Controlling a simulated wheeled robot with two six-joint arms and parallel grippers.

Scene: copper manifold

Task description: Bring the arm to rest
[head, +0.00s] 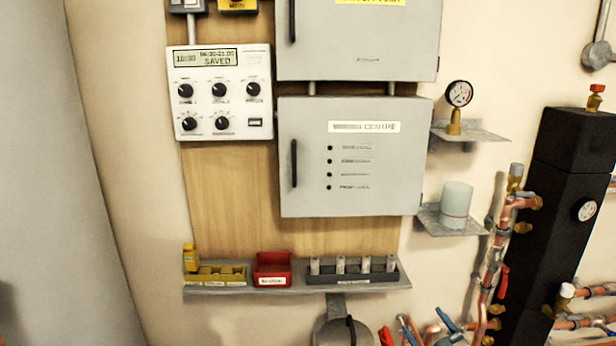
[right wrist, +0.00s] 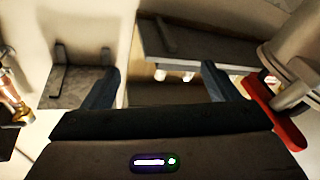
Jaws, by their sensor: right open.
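My right gripper (head: 428,328) shows at the bottom edge of the head view, its two blue fingers apart and nothing seen between them. It is below and right of the long wall shelf (head: 300,288), left of the copper pipes. In the right wrist view both fingers of the open gripper (right wrist: 155,88) show, with no object between them. A grey shelf (right wrist: 190,48) lies beyond the fingers. My left gripper is not in view. The white control unit (head: 221,92) reads SAVED on its display.
The shelf holds yellow blocks, a red bin (head: 272,268) and a dark rack (head: 352,276). A grey round fixture (head: 338,331) hangs below. A red handle (right wrist: 275,112) is close beside the right finger. Copper pipes (head: 492,262) and a black column (head: 552,200) stand right.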

